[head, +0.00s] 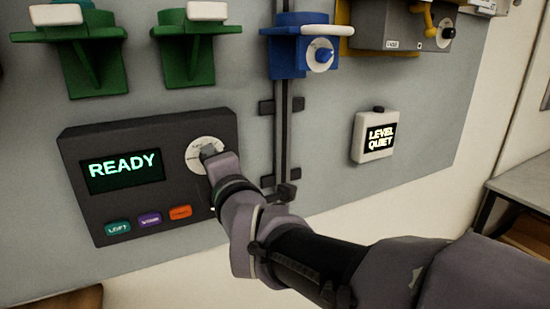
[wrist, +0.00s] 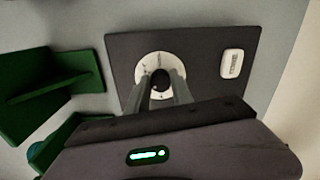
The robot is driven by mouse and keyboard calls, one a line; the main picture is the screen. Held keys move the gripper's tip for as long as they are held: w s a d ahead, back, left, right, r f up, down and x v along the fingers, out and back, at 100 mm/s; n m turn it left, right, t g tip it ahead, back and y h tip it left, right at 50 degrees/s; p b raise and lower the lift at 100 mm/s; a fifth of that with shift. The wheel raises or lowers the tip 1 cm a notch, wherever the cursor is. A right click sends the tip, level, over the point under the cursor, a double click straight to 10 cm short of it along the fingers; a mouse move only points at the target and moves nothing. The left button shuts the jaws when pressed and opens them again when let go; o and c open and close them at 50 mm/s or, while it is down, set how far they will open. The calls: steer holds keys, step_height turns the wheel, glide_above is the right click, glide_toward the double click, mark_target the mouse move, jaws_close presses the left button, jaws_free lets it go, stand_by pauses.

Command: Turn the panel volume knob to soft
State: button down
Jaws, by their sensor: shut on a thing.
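The dark panel (head: 190,125) is on the grey wall board, with a screen (head: 122,169) reading READY. Its volume knob sits on a round white dial (head: 203,143) at the panel's upper right. In the head view my gripper (head: 209,153) covers most of the knob. In the wrist view the dial (wrist: 141,68) shows with a dark knob (wrist: 160,78) at its centre, and the two fingers of my gripper (wrist: 161,88) are shut on it from both sides. The knob's pointer direction and the small dial marks cannot be read.
A white sign (head: 374,148) right of the panel reads LEVEL QUIET. Teal (head: 118,228), purple (head: 150,219) and orange (head: 180,212) buttons line the panel's bottom. Green brackets (head: 185,60) and a blue bracket (head: 285,45) stick out above. A rail (head: 283,130) runs between panel and sign.

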steer(key=shift+n, duration=0.6)
steer(key=shift+r, duration=0.1)
steer(key=c, duration=1.1)
jaws_free()
steer(key=p+v, duration=0.1)
steer(key=v, duration=1.6)
steer(key=shift+s+d+f+p, duration=0.1)
steer(key=shift+s+f+p, duration=0.15)
steer(key=shift+p, duration=0.15)
